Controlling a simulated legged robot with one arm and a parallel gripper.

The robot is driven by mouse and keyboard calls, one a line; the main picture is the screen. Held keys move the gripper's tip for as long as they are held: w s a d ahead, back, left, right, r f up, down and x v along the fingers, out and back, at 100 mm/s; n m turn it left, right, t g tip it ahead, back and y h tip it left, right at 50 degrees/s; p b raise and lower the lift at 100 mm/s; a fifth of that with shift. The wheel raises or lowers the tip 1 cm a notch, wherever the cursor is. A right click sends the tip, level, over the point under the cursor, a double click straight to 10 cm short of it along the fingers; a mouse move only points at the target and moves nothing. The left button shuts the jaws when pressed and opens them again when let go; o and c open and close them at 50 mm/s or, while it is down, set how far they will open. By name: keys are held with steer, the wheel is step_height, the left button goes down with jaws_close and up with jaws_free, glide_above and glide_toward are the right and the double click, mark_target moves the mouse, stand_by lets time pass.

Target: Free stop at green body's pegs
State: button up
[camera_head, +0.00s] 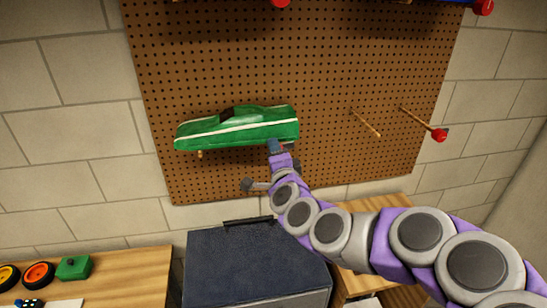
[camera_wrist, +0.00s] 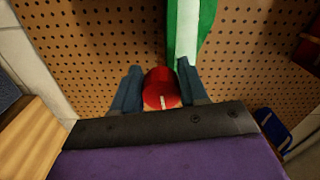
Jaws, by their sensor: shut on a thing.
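The green car body (camera_head: 240,128) with a white stripe hangs on the pegboard, and part of it shows in the wrist view (camera_wrist: 205,20). My gripper (camera_head: 273,147) is at the lower edge of the body, near its right end. In the wrist view my gripper (camera_wrist: 158,72) is shut on a red stop (camera_wrist: 162,86), which sits between the blue-grey fingers. The right finger is close beside the green body. A peg end (camera_head: 199,154) shows under the body's left part, with no red stop visible on it. The peg behind the held stop is hidden.
More red stops show along the top edge. Below are a dark cabinet (camera_head: 250,262) and a wooden bench (camera_head: 125,275) with wheels (camera_head: 38,275) and a green block (camera_head: 73,267).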

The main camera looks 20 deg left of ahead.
steer(key=shift+f+m, duration=0.15)
steer(key=shift+m, duration=0.75)
steer(key=shift+f, duration=0.1)
steer(key=o, duration=0.7)
steer(key=shift+o, duration=1.3)
steer(key=shift+w+d, duration=0.1)
steer(key=shift+d, duration=0.1)
steer(key=shift+r, duration=0.2)
steer(key=shift+s, duration=0.2)
